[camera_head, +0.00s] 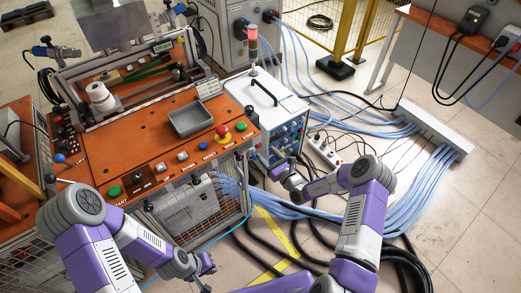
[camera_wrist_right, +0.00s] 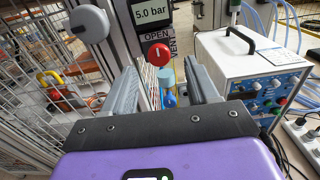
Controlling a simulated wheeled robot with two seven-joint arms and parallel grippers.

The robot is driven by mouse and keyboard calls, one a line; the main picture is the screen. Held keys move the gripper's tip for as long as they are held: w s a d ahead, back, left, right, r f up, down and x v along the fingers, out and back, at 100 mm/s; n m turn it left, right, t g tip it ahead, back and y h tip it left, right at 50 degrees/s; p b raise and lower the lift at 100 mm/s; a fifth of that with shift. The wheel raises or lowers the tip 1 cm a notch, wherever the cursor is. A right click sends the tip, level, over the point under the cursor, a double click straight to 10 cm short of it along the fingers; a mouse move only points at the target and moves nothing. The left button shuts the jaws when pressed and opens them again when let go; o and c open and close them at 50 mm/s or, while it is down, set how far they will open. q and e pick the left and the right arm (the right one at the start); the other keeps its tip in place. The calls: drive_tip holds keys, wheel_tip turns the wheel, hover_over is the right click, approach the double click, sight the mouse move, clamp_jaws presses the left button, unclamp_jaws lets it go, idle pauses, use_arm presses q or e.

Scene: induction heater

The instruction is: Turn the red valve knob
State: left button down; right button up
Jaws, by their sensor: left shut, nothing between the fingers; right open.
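The red valve knob (camera_wrist_right: 158,54) shows in the right wrist view, just under a gauge (camera_wrist_right: 152,13) reading 5.0 bar and beside an OPEN label. A blue fitting (camera_wrist_right: 166,76) sits below it. My right gripper (camera_wrist_right: 165,78) is open, and the knob appears between and beyond its two grey fingers; nothing is between them. In the head view my right gripper (camera_head: 279,172) is near the front right corner of the orange workbench, and I cannot make out the knob there. My left gripper (camera_head: 208,268) is shut and empty, low in front of the bench.
A white power unit (camera_head: 268,97) with a black handle stands right of the orange workbench (camera_head: 150,137). A red push button (camera_head: 222,131) is on the bench panel. A wire-mesh fence (camera_wrist_right: 42,75) is left of the knob. Blue hoses (camera_head: 405,215) and black cables cover the floor.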

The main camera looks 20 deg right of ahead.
sight(259, 146)
drive_tip(key=b+x, duration=0.1)
drive_tip(key=x, duration=0.4)
drive_tip(key=c, duration=1)
drive_tip(key=shift+c, duration=0.2)
